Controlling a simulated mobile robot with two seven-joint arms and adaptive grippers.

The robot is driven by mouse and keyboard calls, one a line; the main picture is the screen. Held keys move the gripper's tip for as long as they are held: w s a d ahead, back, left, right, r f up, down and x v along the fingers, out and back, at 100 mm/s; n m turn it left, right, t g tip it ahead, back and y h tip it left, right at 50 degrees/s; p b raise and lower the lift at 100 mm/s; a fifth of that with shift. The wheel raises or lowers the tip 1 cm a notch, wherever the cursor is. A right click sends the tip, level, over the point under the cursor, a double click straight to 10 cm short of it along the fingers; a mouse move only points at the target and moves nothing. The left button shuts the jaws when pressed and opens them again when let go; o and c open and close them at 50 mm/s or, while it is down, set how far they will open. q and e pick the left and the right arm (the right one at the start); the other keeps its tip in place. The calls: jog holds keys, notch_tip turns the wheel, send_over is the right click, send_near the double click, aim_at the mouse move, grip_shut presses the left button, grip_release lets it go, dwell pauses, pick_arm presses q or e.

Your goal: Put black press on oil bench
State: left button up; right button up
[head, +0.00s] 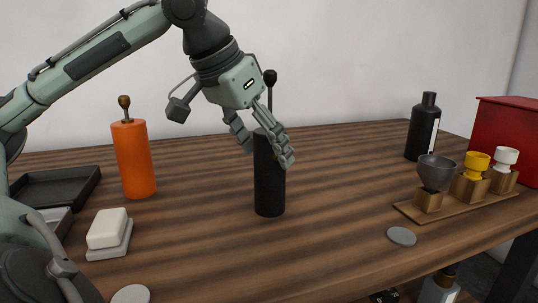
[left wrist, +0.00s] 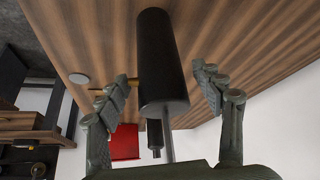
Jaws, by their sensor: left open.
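The black press (head: 269,178) is a tall dark cylinder with a thin rod and round knob on top, standing upright on the striped wooden table (head: 335,190). My left gripper (head: 264,148) reaches down to its upper part from above, with one finger on each side. In the left wrist view the press (left wrist: 163,60) lies between the spread fingers of the left gripper (left wrist: 164,90), with gaps beside it. The gripper is open and holds nothing. No surface can be surely told as the oil bench. My right gripper is not in view.
An orange press (head: 134,160), a black tray (head: 58,188) and a white block (head: 107,228) are at left. At right are a dark bottle (head: 423,128), a wooden stand (head: 408,209) with cups, a red box (head: 507,135) and a grey disc (head: 401,236). The table's front middle is clear.

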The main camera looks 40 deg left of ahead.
pick_arm(q)
jog(key=p+v, duration=0.1)
jog(key=v, duration=0.8)
jog(key=shift+r+p, duration=0.15)
jog(key=shift+p, duration=0.15)
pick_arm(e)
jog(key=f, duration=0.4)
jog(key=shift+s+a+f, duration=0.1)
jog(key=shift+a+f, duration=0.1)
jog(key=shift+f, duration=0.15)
pick_arm(q)
jog(key=shift+s, duration=0.1)
